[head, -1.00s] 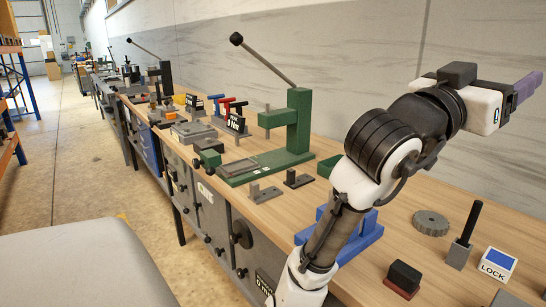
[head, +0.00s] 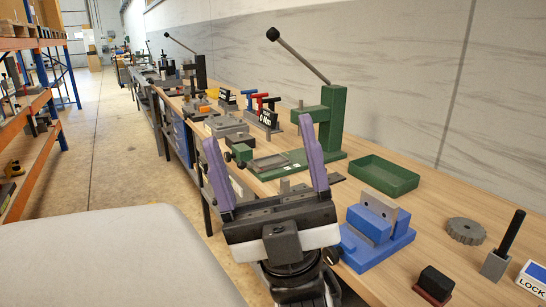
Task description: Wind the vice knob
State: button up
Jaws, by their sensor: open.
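The blue vice (head: 372,232) stands on the wooden bench, right of my gripper in the head view, with a grey plate at its jaws. A small dark round knob (head: 331,256) shows at its front left end, close to my gripper's wrist, which partly crowds it from view. My gripper (head: 258,131) is open and empty. Its two purple fingers stand wide apart and point away over the front edge of the bench, toward the green press. The fingers are apart from the vice and the knob.
A green press (head: 331,120) with a long lever and a green tray (head: 384,176) stand behind the vice. A grey gear (head: 467,231), a black-handled block (head: 500,250), a dark red-based block (head: 434,284) and a LOCK box (head: 533,279) lie to the right. The aisle is clear.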

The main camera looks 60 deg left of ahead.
aim_at(331, 255)
jog(key=u, duration=1.15)
jog(key=k+u, duration=0.25)
jog(key=k, duration=0.25)
jog(key=k+j+u, duration=0.25)
jog(key=k, duration=0.2)
